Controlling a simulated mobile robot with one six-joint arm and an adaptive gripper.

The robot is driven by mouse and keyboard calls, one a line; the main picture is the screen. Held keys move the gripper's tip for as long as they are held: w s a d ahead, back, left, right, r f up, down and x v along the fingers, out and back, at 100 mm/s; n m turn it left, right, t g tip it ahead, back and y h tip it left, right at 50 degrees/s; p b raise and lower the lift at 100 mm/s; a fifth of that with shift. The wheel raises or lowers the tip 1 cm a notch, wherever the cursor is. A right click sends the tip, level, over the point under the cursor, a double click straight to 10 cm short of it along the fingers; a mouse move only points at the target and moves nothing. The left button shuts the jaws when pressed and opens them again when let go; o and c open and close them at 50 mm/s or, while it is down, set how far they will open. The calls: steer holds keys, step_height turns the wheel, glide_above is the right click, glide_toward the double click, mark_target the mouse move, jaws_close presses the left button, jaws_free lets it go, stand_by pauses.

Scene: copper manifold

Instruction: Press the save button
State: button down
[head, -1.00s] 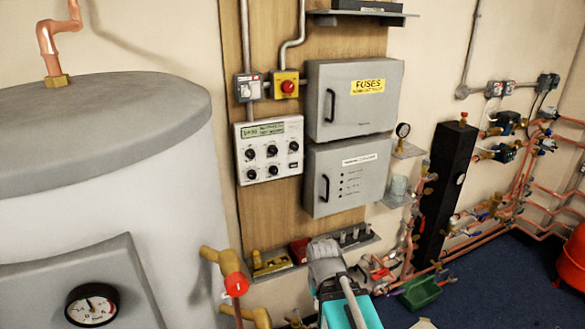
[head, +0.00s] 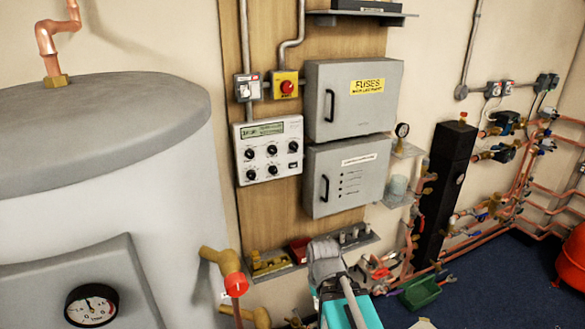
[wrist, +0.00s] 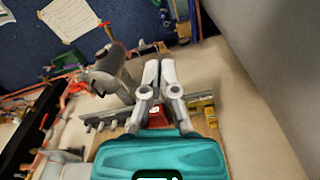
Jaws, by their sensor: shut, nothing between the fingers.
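A white control panel (head: 269,149) with a small greenish display (head: 262,129) and several black knobs is fixed to the wooden board in the head view. A small dark button or switch (head: 293,146) sits at its right side; its marking is too small to read, so I cannot tell which control is the save button. My gripper (wrist: 160,65) is shut and empty in the wrist view, its two grey fingers side by side. In the head view my grey and teal arm end is low in the middle, below and right of the panel and apart from it. The panel is not clearly visible in the wrist view.
Grey fuse box (head: 352,98) and a second grey box (head: 347,175) stand right of the panel. A narrow shelf (head: 355,240) with fittings runs below. A large grey tank (head: 100,135) fills the left. A red emergency button (head: 287,87) sits above the panel.

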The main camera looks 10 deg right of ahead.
mark_target(293, 165)
steer(key=w+d+r+n+t+h+p, duration=0.1)
steer(key=w+d+r+n+t+h, duration=0.2)
steer(key=w, duration=0.6)
steer(key=w+d+r+n+t+h+p, duration=0.1)
steer(key=w+d+r+n+t+h, duration=0.25)
steer(key=w, duration=0.55)
steer(key=w+a+r+n+t+p, duration=0.1)
steer(key=w+r+n+t, duration=0.2)
steer(key=w+r+n, duration=0.3)
steer(key=w+a+r+n+t+p, duration=0.1)
steer(key=w+r+n+t, duration=0.3)
steer(key=w, duration=0.6)
step_height(293, 165, up, 2)
steer(key=shift+w+a+r+n+h, duration=0.1)
steer(key=shift+w+a+n+h, duration=0.25)
steer(key=shift+a+n, duration=0.55)
steer(key=shift+s+d, duration=0.1)
steer(key=shift+d, duration=0.05)
steer(key=shift+w, duration=0.2)
steer(key=shift+w+a, duration=0.4)
steer(key=shift+w, duration=0.95)
steer(key=shift+w+a, duration=0.35)
steer(key=shift+w, duration=1)
steer(key=shift+w+a, duration=0.4)
steer(key=shift+w, duration=0.95)
steer(key=shift+w, duration=0.15)
